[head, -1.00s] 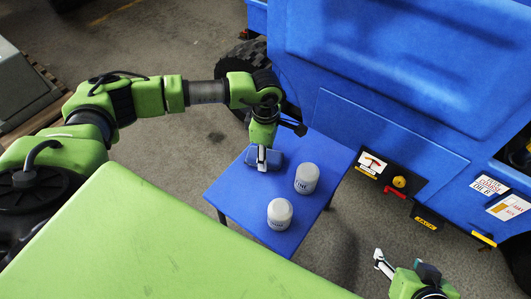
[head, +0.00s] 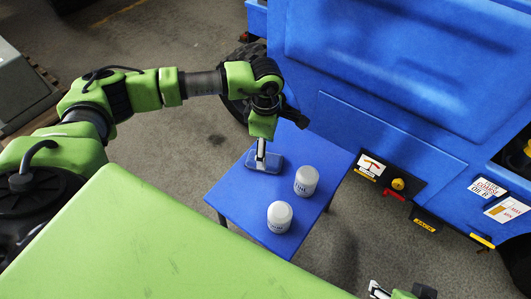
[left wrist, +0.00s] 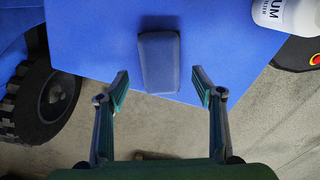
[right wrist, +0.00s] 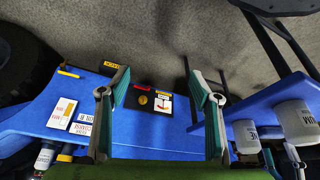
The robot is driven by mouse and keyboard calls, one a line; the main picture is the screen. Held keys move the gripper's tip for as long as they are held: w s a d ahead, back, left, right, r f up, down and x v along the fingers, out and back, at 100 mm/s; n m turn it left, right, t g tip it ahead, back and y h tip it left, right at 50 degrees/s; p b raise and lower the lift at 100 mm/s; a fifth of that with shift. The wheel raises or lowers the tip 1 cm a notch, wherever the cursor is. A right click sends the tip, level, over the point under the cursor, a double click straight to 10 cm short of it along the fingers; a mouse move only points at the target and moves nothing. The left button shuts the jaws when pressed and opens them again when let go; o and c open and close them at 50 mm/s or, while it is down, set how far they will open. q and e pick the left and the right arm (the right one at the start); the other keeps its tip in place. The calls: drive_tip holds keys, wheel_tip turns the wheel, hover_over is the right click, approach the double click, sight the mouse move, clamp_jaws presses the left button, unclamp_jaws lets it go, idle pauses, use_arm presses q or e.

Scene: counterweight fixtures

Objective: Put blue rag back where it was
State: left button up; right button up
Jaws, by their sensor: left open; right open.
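The blue rag (head: 274,164) is a folded, dark blue block lying flat on the blue table (head: 228,193). In the left wrist view the rag (left wrist: 160,60) lies ahead of and partly between the open fingers of my left gripper (left wrist: 160,84), with gaps on both sides. In the head view my left gripper (head: 261,160) points down at the rag and hides part of it; its height above the rag is hard to tell. My right gripper (right wrist: 157,75) is open and empty, away from the rag; only its tip shows at the bottom of the head view.
Two white-grey canisters (head: 306,181) (head: 279,217) stand on the table to the right of the rag. A large blue vehicle body (head: 390,80) with a black switch panel (head: 390,181) stands behind the table. A black tyre (head: 236,82) is at the far left of it.

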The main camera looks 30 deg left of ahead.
use_arm(q)
wheel_tip(320, 180, up, 8)
drive_tip(key=p, duration=0.1)
drive_tip(key=shift+f, duration=0.15)
use_arm(e)
drive_tip(key=shift+s+d+r+g, duration=0.15)
drive_tip(key=shift+s+r+g, duration=0.1)
drive_tip(key=shift+s, duration=0.3)
drive_tip(key=shift+s+d+r+g, duration=0.15)
drive_tip(key=shift+s+g, duration=0.1)
drive_tip(key=shift+s, duration=0.25)
